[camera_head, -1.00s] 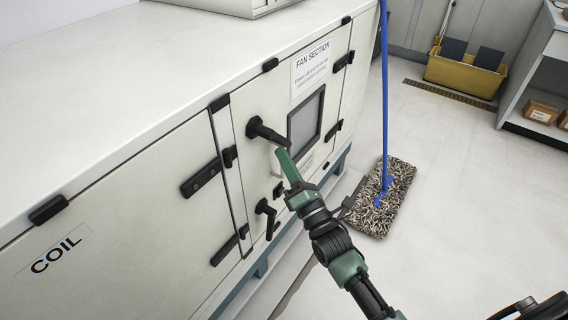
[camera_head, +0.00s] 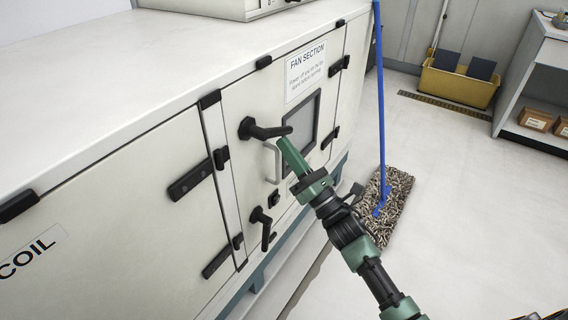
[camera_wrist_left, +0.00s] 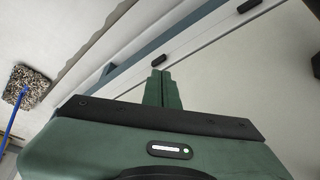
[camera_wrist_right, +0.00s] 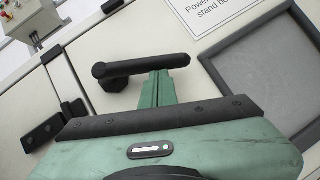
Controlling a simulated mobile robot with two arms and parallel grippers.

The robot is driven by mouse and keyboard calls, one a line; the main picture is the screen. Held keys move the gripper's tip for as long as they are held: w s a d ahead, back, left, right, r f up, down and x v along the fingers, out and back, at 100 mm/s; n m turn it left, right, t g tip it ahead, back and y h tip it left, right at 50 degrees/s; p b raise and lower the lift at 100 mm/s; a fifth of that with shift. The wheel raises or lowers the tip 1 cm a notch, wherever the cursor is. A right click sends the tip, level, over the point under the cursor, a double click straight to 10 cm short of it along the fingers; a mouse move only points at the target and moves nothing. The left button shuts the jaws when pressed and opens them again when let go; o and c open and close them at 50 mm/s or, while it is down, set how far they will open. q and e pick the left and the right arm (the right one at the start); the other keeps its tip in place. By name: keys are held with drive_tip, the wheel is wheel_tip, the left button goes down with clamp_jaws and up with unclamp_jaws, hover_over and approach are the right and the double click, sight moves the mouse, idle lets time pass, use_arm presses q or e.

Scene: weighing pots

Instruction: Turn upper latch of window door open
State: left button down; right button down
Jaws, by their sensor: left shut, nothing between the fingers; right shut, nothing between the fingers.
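The upper latch (camera_head: 268,131) is a black lever handle on the fan section door (camera_head: 235,100). Its lever points to the right from its pivot, and it also shows in the right wrist view (camera_wrist_right: 145,66). My right gripper (camera_head: 281,141) is shut and empty. Its fingertips are just under the outer part of the lever and look to be touching it; the exact contact is hard to tell. The small window (camera_head: 303,122) is right of the latch. My left gripper (camera_wrist_left: 160,75) is shut and empty, away from the latch, seen only in its own wrist view.
A lower black latch (camera_head: 264,226) points down. A pale door handle (camera_head: 270,163) sits between the latches, partly behind my right gripper. Black hinges (camera_head: 340,66) line the door's right side. A mop (camera_head: 388,200) stands on the floor at right; open floor lies nearer.

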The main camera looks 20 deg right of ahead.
use_arm(q)
drive_tip(key=w+d+r+t, duration=0.1)
drive_tip(key=w+d+t, duration=0.1)
drive_tip(key=w, duration=0.4)
drive_tip(key=shift+w+r+t+h+b, duration=0.15)
drive_tip(key=shift+r+t+h+b, duration=0.3)
drive_tip(key=shift+t, duration=0.25)
use_arm(e)
drive_tip(key=shift+w+d+r+n+y, duration=0.2)
drive_tip(key=shift+d+r+n+y, duration=0.15)
drive_tip(key=shift+n, duration=0.2)
drive_tip(key=shift+w+d+r+n+y, duration=0.15)
drive_tip(key=shift+w+r+n+y, duration=0.1)
drive_tip(key=shift+r+n, duration=0.25)
drive_tip(key=shift+d, duration=0.1)
